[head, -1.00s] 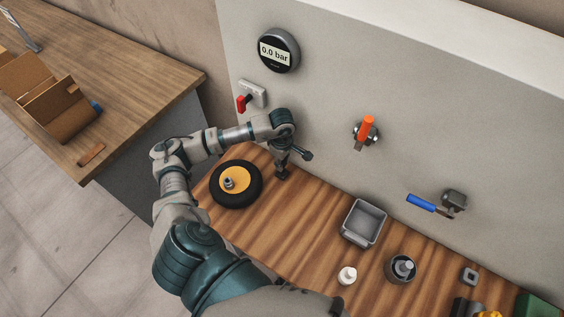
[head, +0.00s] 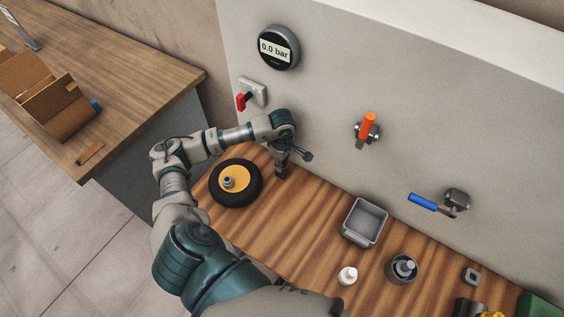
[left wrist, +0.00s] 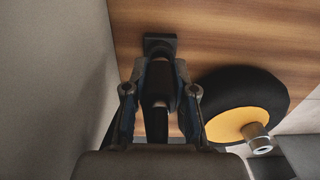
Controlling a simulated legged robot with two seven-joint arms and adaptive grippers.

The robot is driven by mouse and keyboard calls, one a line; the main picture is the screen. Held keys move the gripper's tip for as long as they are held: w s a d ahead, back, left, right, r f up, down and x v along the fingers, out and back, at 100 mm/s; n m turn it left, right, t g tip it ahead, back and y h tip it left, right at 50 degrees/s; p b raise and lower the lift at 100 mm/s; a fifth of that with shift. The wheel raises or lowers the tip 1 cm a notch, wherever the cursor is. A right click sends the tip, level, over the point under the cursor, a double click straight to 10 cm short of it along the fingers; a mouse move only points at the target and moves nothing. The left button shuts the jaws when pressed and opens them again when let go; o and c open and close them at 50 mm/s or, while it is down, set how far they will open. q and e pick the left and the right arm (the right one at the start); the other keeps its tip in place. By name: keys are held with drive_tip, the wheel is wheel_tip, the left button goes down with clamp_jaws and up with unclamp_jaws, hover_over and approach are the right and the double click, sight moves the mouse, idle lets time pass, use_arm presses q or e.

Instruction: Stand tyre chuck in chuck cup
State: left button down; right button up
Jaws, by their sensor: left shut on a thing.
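My left gripper (head: 281,173) points down over the wooden bench behind the tyre. In the left wrist view, its fingers (left wrist: 160,95) are shut on a dark, upright cylindrical body (left wrist: 158,82), which looks like the tyre chuck. A dark square piece (left wrist: 160,42) shows at the far end of this body, against the wood. It may be the chuck cup; I cannot tell whether the chuck is seated in it or just above it. In the head view, the gripper hides most of both. My right gripper is not in view.
A black tyre with a yellow hub (head: 235,184) lies close beside the gripper. A grey wall panel (head: 330,140) rises behind. A grey bin (head: 365,222), a white bottle (head: 348,275), a dark round cup (head: 402,269) and a grey square block (head: 471,276) stand to the right. Bare bench lies between.

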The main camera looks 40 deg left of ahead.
use_arm(q)
drive_tip(key=shift+f+b, duration=0.55)
drive_tip(key=shift+f, duration=0.15)
drive_tip(key=c, duration=0.9)
unclamp_jaws()
drive_tip(key=shift+o, duration=0.2)
drive_tip(key=shift+r, duration=0.1)
drive_tip(key=shift+r+p, duration=2.6)
drive_tip(key=shift+r, duration=1.85)
